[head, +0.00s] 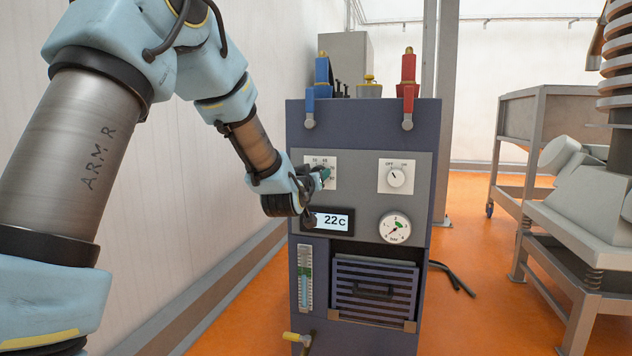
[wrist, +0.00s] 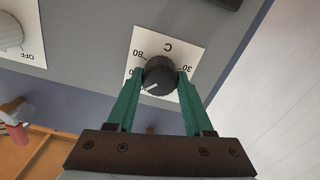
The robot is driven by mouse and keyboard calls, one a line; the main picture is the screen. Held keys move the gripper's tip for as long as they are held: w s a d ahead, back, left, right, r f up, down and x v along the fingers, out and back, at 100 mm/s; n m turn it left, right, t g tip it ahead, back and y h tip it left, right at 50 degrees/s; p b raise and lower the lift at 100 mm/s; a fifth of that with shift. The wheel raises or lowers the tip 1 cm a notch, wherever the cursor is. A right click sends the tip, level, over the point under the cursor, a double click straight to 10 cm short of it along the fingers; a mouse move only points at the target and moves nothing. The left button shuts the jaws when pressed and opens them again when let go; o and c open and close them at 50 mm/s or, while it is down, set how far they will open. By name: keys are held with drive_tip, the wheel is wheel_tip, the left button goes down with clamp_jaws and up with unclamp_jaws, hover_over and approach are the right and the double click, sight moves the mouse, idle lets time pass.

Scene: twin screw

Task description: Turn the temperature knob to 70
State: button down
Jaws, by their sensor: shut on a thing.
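The temperature knob (wrist: 159,76) is a dark round knob with a white pointer line, on a white scale plate (wrist: 172,36) marked C, with 80 and 30 readable in the wrist view. Other numbers are partly hidden. My gripper (wrist: 160,84) has its two green fingers on either side of the knob, shut on it. In the head view my gripper (head: 322,176) is at the left plate (head: 313,159) of the cabinet and covers the knob. The display (head: 333,221) reads 22C.
An OFF-marked knob (head: 396,177) is to the right on the blue-grey cabinet (head: 364,150). Red (head: 407,85) and blue (head: 322,80) valves stand on top. A metal cart (head: 540,120) stands at the right. Orange floor is open between.

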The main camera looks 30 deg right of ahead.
drive_tip(key=shift+f+m+b, duration=0.15)
drive_tip(key=shift+m+b, duration=0.55)
drive_tip(key=shift+m, duration=1.5)
drive_tip(key=shift+c, duration=1.5)
unclamp_jaws()
drive_tip(key=v, duration=1)
drive_tip(key=shift+s+a+p, duration=0.25)
drive_tip(key=shift+s+p, duration=0.1)
drive_tip(key=shift+p, duration=0.05)
